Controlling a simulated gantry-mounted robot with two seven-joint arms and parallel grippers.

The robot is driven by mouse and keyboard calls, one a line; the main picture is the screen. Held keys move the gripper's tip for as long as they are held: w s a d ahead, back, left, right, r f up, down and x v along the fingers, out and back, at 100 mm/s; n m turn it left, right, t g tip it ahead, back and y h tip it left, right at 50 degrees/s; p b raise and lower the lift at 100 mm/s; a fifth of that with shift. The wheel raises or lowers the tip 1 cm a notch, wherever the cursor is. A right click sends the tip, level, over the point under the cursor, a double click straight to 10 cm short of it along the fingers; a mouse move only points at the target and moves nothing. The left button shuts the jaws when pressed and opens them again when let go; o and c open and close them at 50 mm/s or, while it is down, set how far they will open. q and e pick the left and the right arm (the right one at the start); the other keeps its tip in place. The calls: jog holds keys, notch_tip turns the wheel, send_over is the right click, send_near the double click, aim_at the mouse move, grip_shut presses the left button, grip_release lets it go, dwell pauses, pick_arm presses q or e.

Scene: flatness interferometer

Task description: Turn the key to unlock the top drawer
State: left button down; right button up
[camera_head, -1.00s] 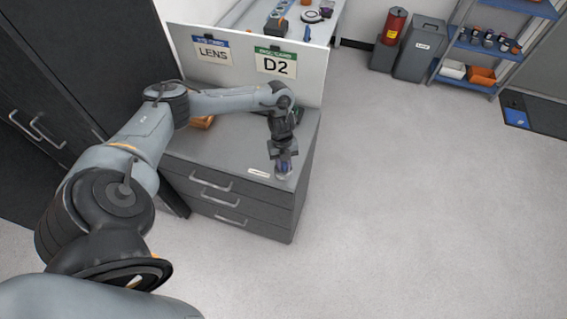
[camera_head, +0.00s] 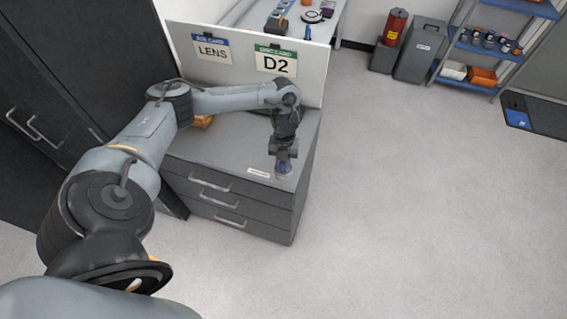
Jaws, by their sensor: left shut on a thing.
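A grey drawer cabinet (camera_head: 240,205) with several stacked drawers stands below the signboard. The top drawer (camera_head: 215,182) is closed and has a silver bar handle. My left gripper (camera_head: 283,170) points down at the front right edge of the cabinet top, near the top drawer's right end. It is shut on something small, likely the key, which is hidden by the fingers. The lock is hidden too. My right gripper is not in view.
A small white label (camera_head: 258,173) lies on the cabinet top beside the gripper. An orange object (camera_head: 203,121) sits behind my forearm. The signboard (camera_head: 312,75) with LENS and D2 cards rises behind. Dark cabinets (camera_head: 60,90) stand left; the floor (camera_head: 430,210) right is clear.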

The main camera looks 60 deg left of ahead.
pick_arm(q)
jog(key=shift+m+p, duration=0.3)
jog(key=shift+m, duration=0.8)
jog(key=c, duration=0.9)
grip_release()
jog(key=r+p, duration=0.1)
jog(key=r, duration=0.2)
jog(key=r+p, duration=0.2)
jog(key=r, duration=0.2)
jog(key=w+a+r+p, duration=0.1)
jog(key=r+p, duration=0.1)
jog(key=r, duration=0.1)
jog(key=shift+a+r, duration=0.1)
jog(key=shift+r, duration=0.25)
jog(key=shift+w+r, duration=0.1)
jog(key=r+p, duration=0.2)
jog(key=p, duration=0.1)
jog(key=r+p, duration=0.3)
jog(key=w+r+p, duration=0.1)
jog(key=r+p, duration=0.1)
jog(key=p, duration=0.1)
jog(key=shift+a+r, duration=0.35)
jog(key=shift+s, duration=0.1)
